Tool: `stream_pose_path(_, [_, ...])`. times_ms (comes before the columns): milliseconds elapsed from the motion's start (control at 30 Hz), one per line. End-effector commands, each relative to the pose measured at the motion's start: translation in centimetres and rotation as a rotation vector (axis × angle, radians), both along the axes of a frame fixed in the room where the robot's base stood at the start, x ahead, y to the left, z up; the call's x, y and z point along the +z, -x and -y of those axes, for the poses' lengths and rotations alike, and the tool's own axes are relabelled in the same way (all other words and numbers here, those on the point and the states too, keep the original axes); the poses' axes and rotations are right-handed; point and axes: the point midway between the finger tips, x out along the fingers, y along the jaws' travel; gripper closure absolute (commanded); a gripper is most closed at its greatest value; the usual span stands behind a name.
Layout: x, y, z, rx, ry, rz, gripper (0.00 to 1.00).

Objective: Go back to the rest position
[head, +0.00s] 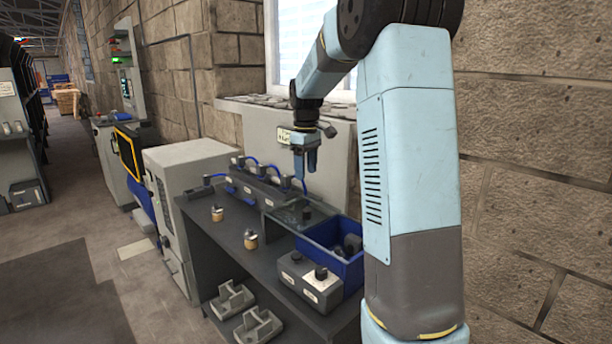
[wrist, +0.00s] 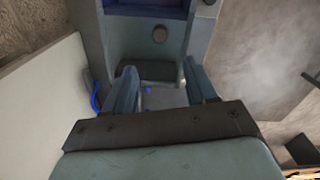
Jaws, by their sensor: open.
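My gripper (head: 305,162) hangs fingers down at the end of my light blue arm, above the back part of the dark workbench (head: 231,254). In the wrist view, the two fingers of my gripper (wrist: 166,92) stand apart with nothing between them. Below it in the head view is a row of dark grey boxes (head: 262,190) with blue cables, along the back of the bench. A clear-topped tray (head: 291,217) lies just in front of them.
A blue bin (head: 352,272) holding dark parts stands at the bench's right end, beside a grey box with black knobs (head: 310,283). Two brass-coloured pieces stand on the bench, one being this piece (head: 250,239). A light panel (head: 328,155) stands behind.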

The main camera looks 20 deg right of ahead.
Motion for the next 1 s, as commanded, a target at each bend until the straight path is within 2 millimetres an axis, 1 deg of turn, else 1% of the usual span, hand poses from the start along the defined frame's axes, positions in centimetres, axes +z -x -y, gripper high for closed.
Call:
stream_pose_path(433, [0.0,0.0,0.0,0.000,0.001,0.001,0.44])
stream_pose_path(567, [0.7,0.7,-0.4,-0.011,0.004,0.013,0.44])
stream_pose_path(667, [1.8,2.3,-1.3,-0.037,0.011,0.037,0.44])
stream_pose_path(800, [3.8,5.6,-2.9,-0.097,0.021,0.086,0.44])
stream_pose_path(1000, [5.9,10.8,-5.1,-0.186,0.022,0.159,0.44])
